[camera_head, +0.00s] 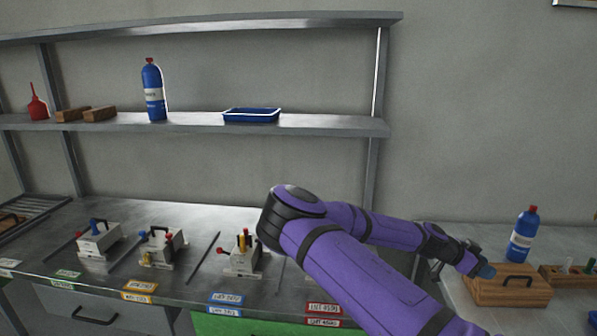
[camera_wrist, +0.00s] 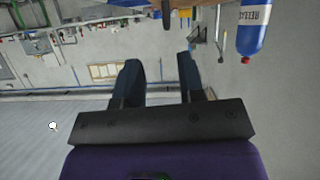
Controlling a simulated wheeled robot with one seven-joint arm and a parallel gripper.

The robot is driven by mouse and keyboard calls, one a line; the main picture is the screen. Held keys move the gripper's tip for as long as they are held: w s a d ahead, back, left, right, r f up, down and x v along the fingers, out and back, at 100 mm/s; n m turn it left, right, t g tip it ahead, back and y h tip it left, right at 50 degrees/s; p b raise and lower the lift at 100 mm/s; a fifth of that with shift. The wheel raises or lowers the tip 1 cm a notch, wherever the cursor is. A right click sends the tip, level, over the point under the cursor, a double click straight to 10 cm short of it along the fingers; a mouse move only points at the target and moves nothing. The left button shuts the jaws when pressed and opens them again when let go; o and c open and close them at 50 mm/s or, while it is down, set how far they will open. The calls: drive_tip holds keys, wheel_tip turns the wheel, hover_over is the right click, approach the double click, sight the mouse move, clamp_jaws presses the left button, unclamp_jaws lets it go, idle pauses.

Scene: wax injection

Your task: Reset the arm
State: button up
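My purple arm reaches from the lower right of the head view, bends at a black elbow in front of the bench, and extends to the right. My gripper (camera_head: 487,271) is at the far right, by a wooden box (camera_head: 508,290) with a black handle. In the wrist view, my gripper (camera_wrist: 158,72) shows two dark fingers well apart with nothing between them. A blue bottle (camera_wrist: 251,30) appears upside down beyond the fingers at the upper right. The same kind of bottle (camera_head: 523,235) stands behind the wooden box in the head view.
Several white mould blocks with coloured handles, such as one at left (camera_head: 99,240), stand on the metal bench (camera_head: 205,222). The shelf (camera_head: 330,124) holds a blue tray (camera_head: 251,115), a blue bottle (camera_head: 153,90), wooden blocks (camera_head: 86,114) and a red squeeze bottle (camera_head: 37,104). Labels line the bench's front edge.

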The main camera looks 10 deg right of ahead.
drive_tip(key=s+a+n+y, duration=0.3)
drive_tip(key=s+a+y, duration=0.1)
drive_tip(key=a+y, duration=0.35)
drive_tip(key=s+a+r+n+t+y, duration=0.2)
drive_tip(key=a+r+n+y, duration=0.25)
drive_tip(key=a+r, duration=0.6)
drive_tip(key=s+a+r+n+t, duration=0.3)
drive_tip(key=s+r+n, duration=0.3)
drive_tip(key=s+r, duration=0.3)
drive_tip(key=s+a+r+n+t, duration=0.3)
drive_tip(key=s+a+r+n, duration=0.2)
drive_tip(key=s+r, duration=0.4)
drive_tip(key=shift+s+a+r+n+t, duration=0.4)
drive_tip(key=shift+r+n, duration=0.45)
drive_tip(key=shift+r, duration=1.4)
